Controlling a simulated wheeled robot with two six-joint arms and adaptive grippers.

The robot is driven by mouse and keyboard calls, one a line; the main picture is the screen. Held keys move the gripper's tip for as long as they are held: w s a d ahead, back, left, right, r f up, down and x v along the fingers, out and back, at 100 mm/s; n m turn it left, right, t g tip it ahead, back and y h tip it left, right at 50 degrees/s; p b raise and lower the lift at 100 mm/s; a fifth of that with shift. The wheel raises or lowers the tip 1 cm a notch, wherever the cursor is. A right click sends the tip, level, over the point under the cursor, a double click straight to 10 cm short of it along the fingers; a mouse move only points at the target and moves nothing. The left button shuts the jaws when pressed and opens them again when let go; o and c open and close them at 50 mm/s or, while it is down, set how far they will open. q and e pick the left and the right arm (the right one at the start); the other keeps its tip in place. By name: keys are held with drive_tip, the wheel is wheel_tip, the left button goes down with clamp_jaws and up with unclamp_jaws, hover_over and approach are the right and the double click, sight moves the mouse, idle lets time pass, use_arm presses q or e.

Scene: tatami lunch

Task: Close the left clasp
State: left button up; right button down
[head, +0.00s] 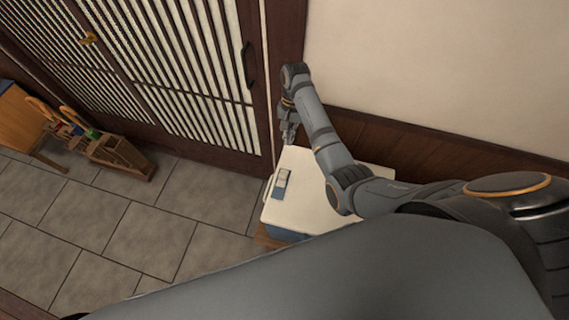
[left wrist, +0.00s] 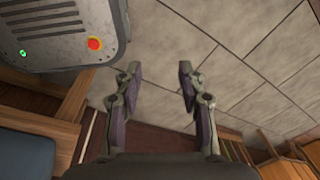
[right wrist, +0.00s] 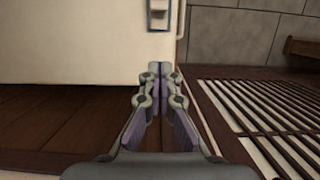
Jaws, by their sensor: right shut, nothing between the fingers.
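A cooler box with a white lid (head: 318,183) and a blue body (head: 283,232) stands against the wall in the head view. A blue-edged grey piece (head: 283,184) lies on its lid near the left edge; it also shows at the top of the right wrist view (right wrist: 158,14). A thin white handle (right wrist: 181,18) runs along that edge. I cannot make out the left clasp or its state. My right gripper (head: 289,138) is shut and empty by the lid's far left corner (right wrist: 158,72). My left gripper (left wrist: 158,70) is open and empty over the floor.
The wall and slatted sliding doors (head: 190,70) stand close behind the right gripper. A wooden crate (head: 118,157) with several items stands at the left. Tiled floor (head: 150,235) is free left of the box. Wooden furniture (left wrist: 25,105) flanks the left gripper.

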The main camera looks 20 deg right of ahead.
approach(284, 171)
drive_tip(key=shift+w+d+f+p, duration=0.2)
drive_tip(key=shift+w+d+f, duration=0.1)
drive_tip(key=shift+w+d, duration=0.15)
drive_tip(key=shift+w+d+f+p, duration=0.2)
drive_tip(key=shift+w+d+f, duration=0.15)
drive_tip(key=shift+w, duration=0.2)
drive_tip(key=x, duration=0.3)
drive_tip(key=shift+s+a+f, duration=0.1)
drive_tip(key=shift+s+f, duration=0.05)
drive_tip(key=shift+f, duration=0.15)
drive_tip(key=shift+s+a+f+p, duration=0.15)
drive_tip(key=shift+s+a+p, duration=0.3)
drive_tip(key=shift+s+p, duration=0.15)
drive_tip(key=shift+s+a+f+p, duration=0.2)
drive_tip(key=shift+s+a+p, duration=0.25)
drive_tip(key=shift+s+p, duration=0.15)
drive_tip(key=shift+s+a, duration=0.25)
drive_tip(key=shift+s, duration=0.25)
use_arm(q)
drive_tip(key=r, duration=0.1)
drive_tip(key=w+r, duration=0.1)
drive_tip(key=w+d+r, duration=0.1)
drive_tip(key=shift+r, duration=0.25)
use_arm(e)
drive_tip(key=shift+f, duration=0.1)
drive_tip(key=shift+w, duration=0.1)
